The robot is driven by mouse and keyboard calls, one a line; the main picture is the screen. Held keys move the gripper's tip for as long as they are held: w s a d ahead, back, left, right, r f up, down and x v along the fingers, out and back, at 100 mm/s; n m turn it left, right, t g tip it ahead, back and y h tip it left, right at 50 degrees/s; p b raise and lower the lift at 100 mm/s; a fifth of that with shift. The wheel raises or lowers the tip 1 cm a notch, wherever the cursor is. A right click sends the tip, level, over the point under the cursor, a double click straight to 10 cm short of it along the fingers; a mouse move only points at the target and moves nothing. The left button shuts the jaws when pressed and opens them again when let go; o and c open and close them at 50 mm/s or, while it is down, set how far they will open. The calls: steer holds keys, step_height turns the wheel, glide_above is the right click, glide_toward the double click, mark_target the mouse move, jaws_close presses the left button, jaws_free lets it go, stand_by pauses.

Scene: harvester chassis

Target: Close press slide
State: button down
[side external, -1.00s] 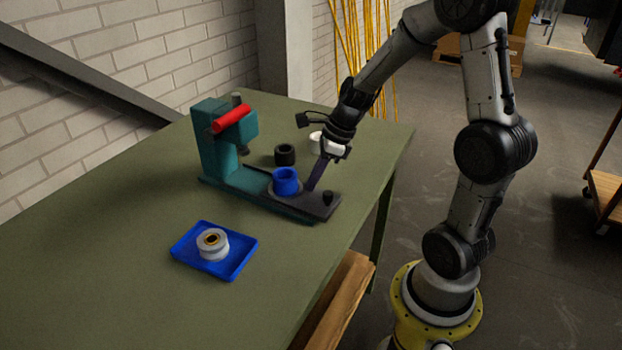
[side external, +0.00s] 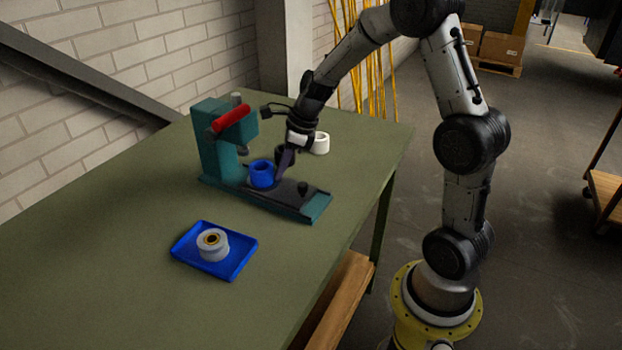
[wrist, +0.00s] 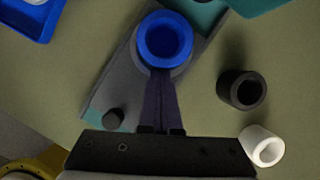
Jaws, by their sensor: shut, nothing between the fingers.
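The teal press (side external: 222,142) with a red handle (side external: 230,118) stands on the green table. Its dark slide (side external: 290,187) lies on the teal base and carries a blue ring (side external: 262,174) and a small black knob (side external: 303,187). The slide sits partly under the press head, with the blue ring just in front of the head. My gripper (side external: 281,172) is shut and empty, its fingertips at the ring's near side, between ring and knob. In the wrist view, the fingertips (wrist: 160,75) reach the edge of the blue ring (wrist: 165,38) and seem to touch it.
A black ring (wrist: 242,89) and a white ring (side external: 320,143) stand on the table behind the slide. A blue tray (side external: 240,260) with a metal spool (side external: 212,244) lies in front. The table's left part is clear.

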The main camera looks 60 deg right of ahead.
stand_by(0.4)
steer(key=shift+s+d, duration=0.2)
steer(key=shift+s, duration=0.05)
steer(key=s+d, duration=0.1)
steer(key=s+d+r, duration=0.1)
steer(key=s, duration=0.1)
steer(key=shift+r, duration=0.15)
steer(key=v, duration=0.9)
steer(key=s+a+f+m+g+h, duration=0.1)
steer(key=s+a+m, duration=0.15)
steer(key=s, duration=0.25)
steer(key=s+a+f+m+h, duration=0.1)
steer(key=s+m, duration=0.3)
steer(key=s, duration=0.1)
steer(key=shift+n, duration=0.25)
steer(key=x, duration=0.9)
steer(key=shift+s, duration=0.3)
steer(key=w, duration=0.2)
steer(key=shift+w+f, duration=0.1)
steer(key=shift+w, duration=1)
